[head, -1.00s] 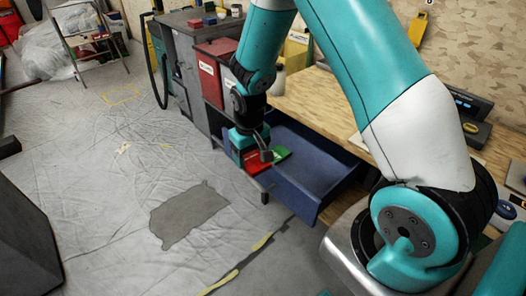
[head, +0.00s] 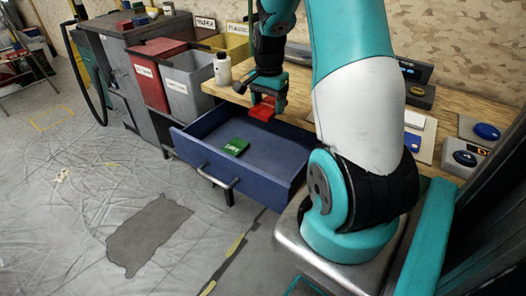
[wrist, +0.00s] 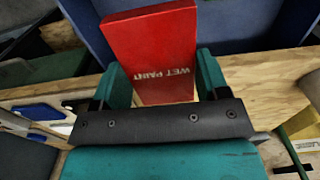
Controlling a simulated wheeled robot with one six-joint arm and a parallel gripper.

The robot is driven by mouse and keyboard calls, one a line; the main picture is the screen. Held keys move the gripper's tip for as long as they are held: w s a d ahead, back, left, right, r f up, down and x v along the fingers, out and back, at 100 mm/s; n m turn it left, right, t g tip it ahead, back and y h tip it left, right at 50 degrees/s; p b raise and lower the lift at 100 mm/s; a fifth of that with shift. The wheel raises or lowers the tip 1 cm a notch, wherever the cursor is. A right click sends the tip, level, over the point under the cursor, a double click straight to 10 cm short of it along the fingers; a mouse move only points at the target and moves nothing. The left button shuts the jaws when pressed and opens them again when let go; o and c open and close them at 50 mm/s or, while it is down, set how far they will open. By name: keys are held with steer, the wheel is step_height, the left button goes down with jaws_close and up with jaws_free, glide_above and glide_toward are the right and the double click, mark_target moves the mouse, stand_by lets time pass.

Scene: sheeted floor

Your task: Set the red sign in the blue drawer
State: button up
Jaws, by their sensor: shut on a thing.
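The red sign (head: 263,110) is held in my gripper (head: 266,96), above the back part of the open blue drawer (head: 290,158). In the wrist view the red sign (wrist: 155,50) reads "WET PAINT" and sits between the two teal fingers of my gripper (wrist: 155,82), which are shut on it. The drawer is pulled out from under the wooden bench. A green sign (head: 235,147) lies flat on the drawer floor, left of the middle. The red sign appears apart from the drawer floor.
The wooden bench top (head: 228,92) is behind the drawer, with a white bottle (head: 222,69) on it. Red (head: 160,72) and grey (head: 188,84) bins stand to the left. The drawer floor right of the green sign is bare.

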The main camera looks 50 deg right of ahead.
mark_target(268, 159)
step_height(268, 159, down, 19)
steer(key=shift+f+b, duration=0.1)
steer(key=shift+b, duration=0.55)
steer(key=shift+f, duration=0.1)
steer(key=o, duration=0.9)
